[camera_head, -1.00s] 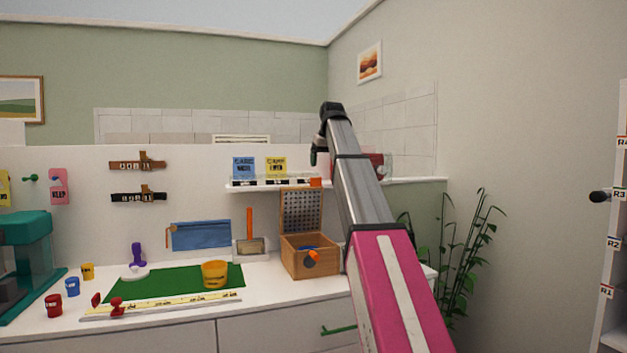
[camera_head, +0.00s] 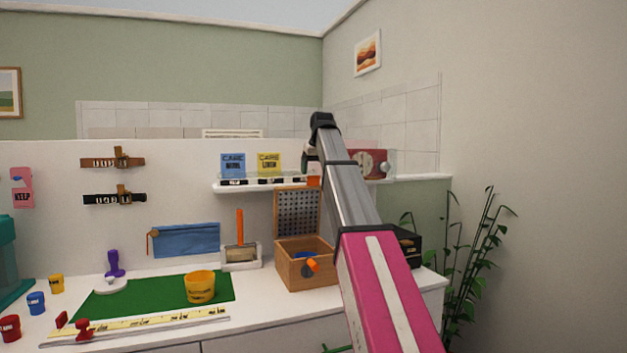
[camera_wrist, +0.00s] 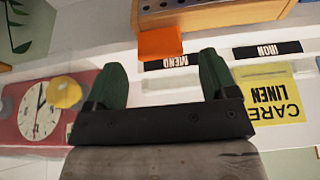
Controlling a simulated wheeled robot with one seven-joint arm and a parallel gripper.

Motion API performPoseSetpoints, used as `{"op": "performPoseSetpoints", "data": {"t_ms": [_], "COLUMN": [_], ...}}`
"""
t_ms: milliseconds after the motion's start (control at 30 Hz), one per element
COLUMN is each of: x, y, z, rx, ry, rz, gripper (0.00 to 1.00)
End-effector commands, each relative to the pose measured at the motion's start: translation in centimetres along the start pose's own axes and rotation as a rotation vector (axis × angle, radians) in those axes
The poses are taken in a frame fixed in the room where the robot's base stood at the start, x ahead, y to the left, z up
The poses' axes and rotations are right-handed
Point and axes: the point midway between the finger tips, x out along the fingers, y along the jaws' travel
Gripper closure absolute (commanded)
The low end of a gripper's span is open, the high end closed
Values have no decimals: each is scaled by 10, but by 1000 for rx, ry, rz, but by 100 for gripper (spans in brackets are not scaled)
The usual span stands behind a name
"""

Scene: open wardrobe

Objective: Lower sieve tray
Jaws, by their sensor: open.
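The perforated sieve tray (camera_head: 298,214) stands raised, nearly upright, at the back of an open wooden box (camera_head: 305,270) on the counter. An orange tab (camera_head: 313,181) is at its top right corner. In the wrist view, which is upside down, the orange tab (camera_wrist: 160,42) shows ahead of the gap between my green fingers, touching neither as far as I can tell. A strip of the perforated tray (camera_wrist: 172,4) shows at the top edge. My gripper (camera_wrist: 163,62) is open and empty. In the head view my arm mostly hides it.
A white shelf (camera_head: 225,187) with a blue card (camera_head: 232,165) and a yellow card (camera_head: 269,164) is close above the tray. A red box with a dial (camera_head: 370,163) is behind my arm. A yellow cup (camera_head: 200,287) stands on the green mat (camera_head: 130,297).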

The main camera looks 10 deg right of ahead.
Motion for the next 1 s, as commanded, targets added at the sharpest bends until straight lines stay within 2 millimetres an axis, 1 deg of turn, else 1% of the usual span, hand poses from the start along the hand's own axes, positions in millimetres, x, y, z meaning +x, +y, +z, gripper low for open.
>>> {"op": "performPoseSetpoints", "data": {"t_ms": [33, 100, 300, 433, 667, 700, 767, 800, 900, 1000], "x": [9, 20, 39, 43, 43, 43, 43, 43, 43, 43], "y": [0, 0, 0, 0, 0, 0, 0, 0, 0, 0], "z": [1, 1, 0, 0, 0, 0, 0, 0, 0, 0], "rx": [0, 0, 0, 0, 0, 0, 0, 0, 0, 0], "ry": [-1, -2, 0, -1, 0, 0, 0, 0, 0, 2], "rz": [0, 0, 0, 0, 0, 0, 0, 0, 0, 0], "gripper": [21, 21, 21, 21, 21, 28, 47, 60, 90, 90]}}
